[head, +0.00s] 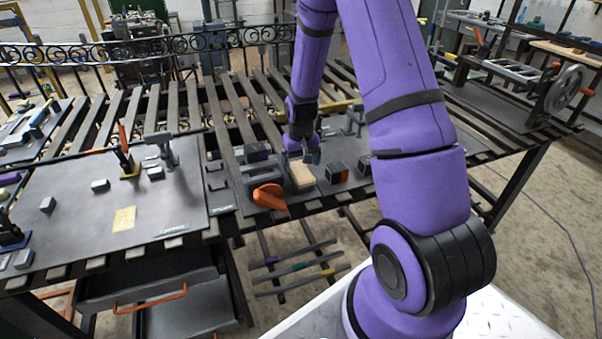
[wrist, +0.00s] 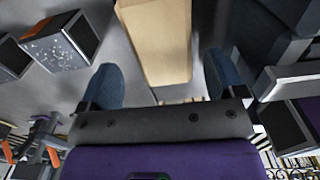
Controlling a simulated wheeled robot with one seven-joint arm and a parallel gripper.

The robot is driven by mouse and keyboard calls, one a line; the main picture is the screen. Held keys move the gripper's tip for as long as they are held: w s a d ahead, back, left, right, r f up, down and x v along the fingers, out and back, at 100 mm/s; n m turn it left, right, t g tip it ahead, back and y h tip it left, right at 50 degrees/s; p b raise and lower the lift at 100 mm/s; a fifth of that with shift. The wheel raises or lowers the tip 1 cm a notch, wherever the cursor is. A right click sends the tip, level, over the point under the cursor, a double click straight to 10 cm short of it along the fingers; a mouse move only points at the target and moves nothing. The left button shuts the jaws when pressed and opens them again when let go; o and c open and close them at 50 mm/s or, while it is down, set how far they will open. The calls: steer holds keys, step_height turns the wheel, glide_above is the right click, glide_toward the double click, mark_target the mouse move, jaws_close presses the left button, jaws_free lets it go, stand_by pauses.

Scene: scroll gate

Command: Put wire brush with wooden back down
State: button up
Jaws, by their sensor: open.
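The wire brush with a wooden back (head: 301,175) lies wood side up on the dark grey plate of the slatted bench, near its front edge. Its pale wooden back also fills the upper middle of the wrist view (wrist: 160,40). No bristles show. My gripper (head: 306,156) is at the far end of the brush, low over the plate. In the wrist view its two blue-padded fingers (wrist: 162,83) are apart, one to each side of the brush's line, with visible gaps to the wood. Nothing is held between them.
A grey tool with an orange handle (head: 268,196) sits close left of the brush. A dark speckled block (head: 336,172) stands close right; it also shows in the wrist view (wrist: 62,42). A wider grey sheet (head: 75,205) at left has open room between small blocks.

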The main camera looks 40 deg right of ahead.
steer(key=r, duration=0.6)
steer(key=shift+a+r, duration=0.2)
steer(key=shift+r, duration=0.15)
step_height(320, 180, up, 9)
steer(key=t, duration=0.1)
glide_above(300, 169)
steer(key=s+a, duration=0.2)
steer(key=a, duration=0.1)
steer(key=s+a+r+n+t, duration=0.1)
steer(key=s+a+r, duration=0.15)
steer(key=r, duration=0.25)
steer(key=s+a+r, duration=0.2)
steer(key=s+r, duration=0.2)
steer(key=r, duration=0.1)
steer(key=s+a+r+n+t, duration=0.1)
steer(key=s+a+r, duration=0.2)
steer(key=s, duration=0.6)
steer(key=s+a+r+n+t, duration=0.1)
steer(key=s+a+r+t, duration=0.1)
steer(key=s+r, duration=0.5)
steer(key=shift+s+a+r, duration=0.35)
steer(key=shift+s+a, duration=0.1)
steer(key=shift+s, duration=0.8)
steer(key=shift+o, duration=0.4)
